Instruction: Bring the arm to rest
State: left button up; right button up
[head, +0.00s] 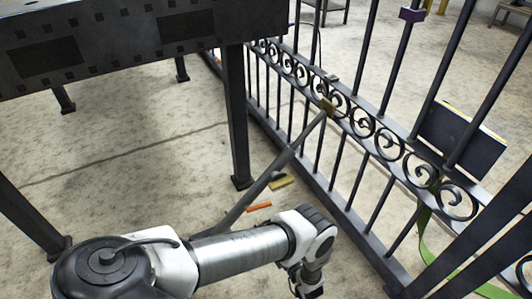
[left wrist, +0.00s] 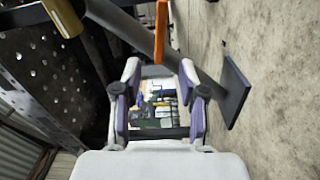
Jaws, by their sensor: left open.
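My left arm crosses the bottom of the head view, and its gripper (head: 308,288) hangs at the lower edge, mostly hidden by the wrist. In the left wrist view this gripper (left wrist: 160,72) shows its two fingers spread apart with nothing held between them. The black scroll gate (head: 419,172) stands to the right of the arm in the head view, with a gap between them in the picture. My right gripper is in neither view.
A dark perforated metal table (head: 110,50) stands at upper left. A grey slanted bar (head: 262,183) leans towards the gate. An orange piece (head: 258,206) and a yellowish block (head: 283,181) lie on the floor. A green strap (head: 432,250) hangs at right. Floor at left is clear.

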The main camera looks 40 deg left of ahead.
pick_arm(q)
jog(key=shift+v, duration=1.2)
